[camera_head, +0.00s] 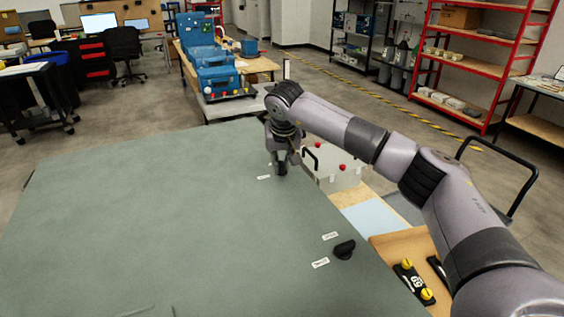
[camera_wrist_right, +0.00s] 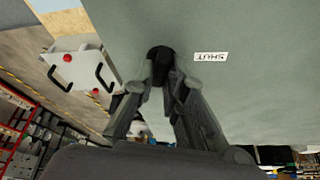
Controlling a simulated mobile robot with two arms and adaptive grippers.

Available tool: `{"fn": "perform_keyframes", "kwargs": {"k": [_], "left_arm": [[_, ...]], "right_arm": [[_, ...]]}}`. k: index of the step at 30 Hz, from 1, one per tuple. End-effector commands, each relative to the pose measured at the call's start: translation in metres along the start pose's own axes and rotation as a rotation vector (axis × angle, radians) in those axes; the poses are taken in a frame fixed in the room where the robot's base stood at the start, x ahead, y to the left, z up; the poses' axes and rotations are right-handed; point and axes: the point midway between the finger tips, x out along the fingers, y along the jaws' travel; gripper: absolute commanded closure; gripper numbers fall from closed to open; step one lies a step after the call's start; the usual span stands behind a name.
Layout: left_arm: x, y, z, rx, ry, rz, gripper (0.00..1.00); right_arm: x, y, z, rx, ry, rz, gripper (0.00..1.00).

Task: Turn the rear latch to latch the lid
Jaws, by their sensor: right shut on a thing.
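The lid (camera_head: 160,220) is a wide grey-green panel that fills the lower left of the head view; it also shows in the wrist view (camera_wrist_right: 240,110). The rear latch is a small black knob (camera_wrist_right: 160,54) near the lid's far right edge. My right gripper (camera_wrist_right: 161,72) reaches down over it and is shut on it, one finger on each side. In the head view my right gripper (camera_head: 281,162) mostly covers the latch. A white label reading SHUT (camera_wrist_right: 210,57) lies beside the knob. A second black latch (camera_head: 344,249) sits near the lid's near right edge with two labels. My left gripper is out of view.
A white box with red knobs and black handles (camera_head: 340,177) stands just right of the lid. A wooden tray with black and yellow parts (camera_head: 400,243) is at the lower right. A blue machine (camera_head: 215,68) and red shelves (camera_head: 465,57) stand far back.

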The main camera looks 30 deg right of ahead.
Motion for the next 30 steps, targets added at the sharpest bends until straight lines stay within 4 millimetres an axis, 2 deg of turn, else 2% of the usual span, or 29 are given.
{"fn": "perform_keyframes", "kwargs": {"k": [30], "left_arm": [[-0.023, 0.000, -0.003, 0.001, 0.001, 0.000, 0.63]], "right_arm": [[-0.002, -0.005, -0.004, 0.883, 0.003, 0.365, 1.00]]}}
